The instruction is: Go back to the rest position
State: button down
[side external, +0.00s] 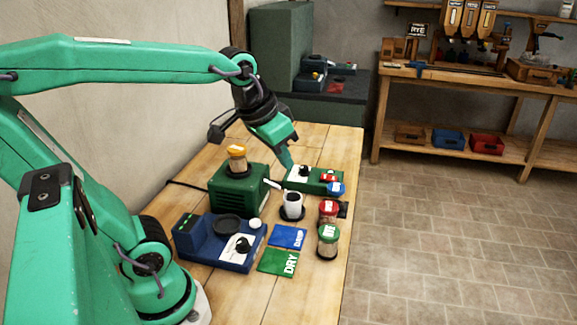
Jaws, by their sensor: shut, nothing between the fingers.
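My gripper (284,152) is at the end of my green arm, above the far part of the wooden table (330,142). It points down and is shut, with nothing held. Its tip is close to a green device with a white panel and knob (300,173). I cannot tell whether the tip touches that device.
Below and left of my gripper stands a green box with an orange-lidded jar (236,158). Nearer are a white cup (292,205), a blue device (220,240), red-lidded (328,210) and green-lidded jars (328,240), and blue (288,236) and green "DRY" cards (278,262).

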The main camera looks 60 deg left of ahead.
jog(key=s+d+f, duration=0.1)
jog(key=s+f, duration=0.1)
jog(key=s, duration=0.4)
jog(key=shift+d+f+m+t, duration=0.3)
jog(key=shift+d, duration=0.05)
jog(key=c, duration=1.8)
grip_release()
jog(key=shift+s, duration=0.1)
jog(key=shift+c, duration=0.2)
jog(key=o, duration=0.7)
jog(key=shift+w+a+r, duration=0.2)
jog(key=shift+a+r, duration=0.05)
jog(key=o, duration=1.1)
jog(key=shift+n+g, duration=0.5)
jog(key=shift+n, duration=0.3)
jog(key=w+a+r, duration=0.2)
jog(key=a, duration=0.1)
jog(key=shift+r, duration=0.15)
jog(key=shift+o, duration=0.2)
jog(key=w+a+r+n+g, duration=0.2)
jog(key=w+a+r+n, duration=0.1)
jog(key=a, duration=0.6)
jog(key=shift+w+a+r+y, duration=0.4)
jog(key=shift+w+r, duration=0.2)
jog(key=a+r+n+g+h, duration=0.1)
jog(key=a+n, duration=0.3)
jog(key=a, duration=1)
jog(key=shift+a+r+g, duration=0.15)
jog(key=shift+r+g, duration=0.15)
jog(key=shift+g, duration=0.5)
